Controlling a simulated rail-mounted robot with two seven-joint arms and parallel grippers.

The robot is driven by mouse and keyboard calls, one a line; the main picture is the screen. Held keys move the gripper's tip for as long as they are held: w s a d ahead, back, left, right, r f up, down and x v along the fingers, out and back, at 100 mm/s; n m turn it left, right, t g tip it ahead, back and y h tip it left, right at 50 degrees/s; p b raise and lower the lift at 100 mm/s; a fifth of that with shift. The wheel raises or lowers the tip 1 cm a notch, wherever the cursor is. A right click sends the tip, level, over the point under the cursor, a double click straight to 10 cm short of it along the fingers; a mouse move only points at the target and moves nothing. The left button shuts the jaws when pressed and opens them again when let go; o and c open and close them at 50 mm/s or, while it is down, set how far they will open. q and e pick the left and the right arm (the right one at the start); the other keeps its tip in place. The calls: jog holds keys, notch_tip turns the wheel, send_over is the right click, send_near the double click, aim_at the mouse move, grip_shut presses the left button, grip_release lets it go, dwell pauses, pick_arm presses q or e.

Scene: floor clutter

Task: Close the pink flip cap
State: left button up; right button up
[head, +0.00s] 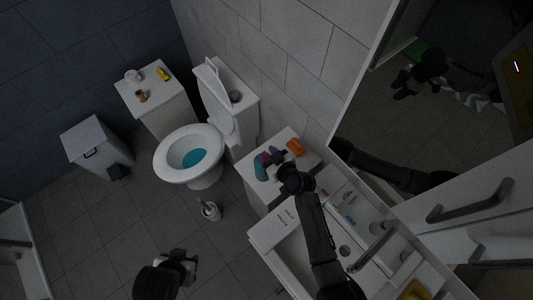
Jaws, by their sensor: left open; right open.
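A teal bottle (261,171) stands on the small white cabinet (252,180) right of the toilet. A small pink-purple part (265,156) shows at its upper end, probably the pink flip cap; whether it is open is too small to tell. My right gripper (276,158) is open, right beside this part and partly covering it; I cannot tell whether they touch. My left gripper (188,264) is open and empty above the floor at the bottom, far from the bottle.
An orange item (295,147) lies behind my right gripper on the cabinet. The toilet (190,155) stands left, a sink (293,262) in front. A mirror (400,110) reflects me at right. A toilet brush (210,210) stands on the otherwise clear middle floor.

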jog(key=shift+w+a+f, duration=0.1)
jog(key=shift+w+a, duration=0.1)
jog(key=shift+w, duration=0.05)
jog(key=shift+c, duration=0.3)
